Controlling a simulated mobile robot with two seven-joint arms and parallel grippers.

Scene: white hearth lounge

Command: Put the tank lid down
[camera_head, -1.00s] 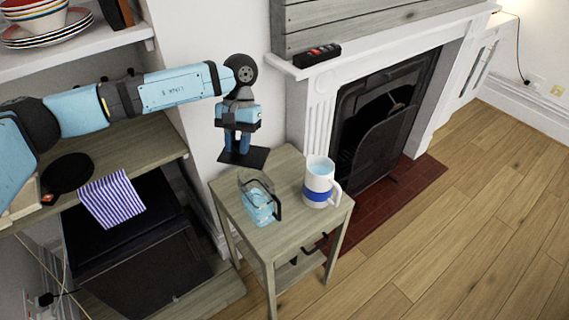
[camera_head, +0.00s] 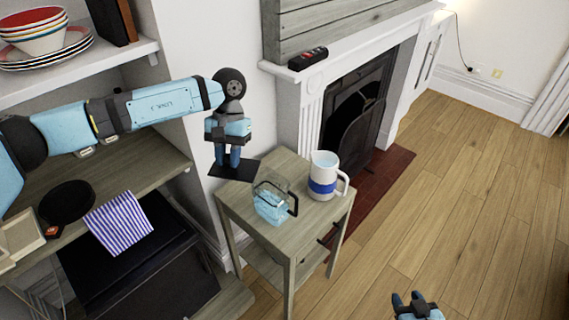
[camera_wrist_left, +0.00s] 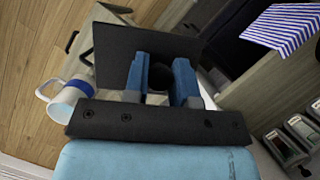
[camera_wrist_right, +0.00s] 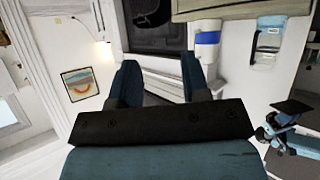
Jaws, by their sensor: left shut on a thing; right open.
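My left gripper (camera_head: 228,162) is shut on the tank lid (camera_head: 232,172), a dark flat square plate held level above the back left corner of the small wooden table (camera_head: 315,212). In the left wrist view the lid (camera_wrist_left: 112,55) spreads out beyond the blue fingers (camera_wrist_left: 160,82), which grip a round dark knob. The clear tank (camera_head: 272,205) with blue water and a black handle stands open on the table, to the right of and below the lid. My right gripper (camera_head: 410,300) is open and empty at the bottom of the head view, far from the table.
A white jug with a blue band (camera_head: 324,178) stands on the table behind the tank. A shelf at left holds a black pan (camera_head: 66,203) and a striped cloth (camera_head: 118,222). The fireplace (camera_head: 355,125) stands behind the table. The table's front part is bare.

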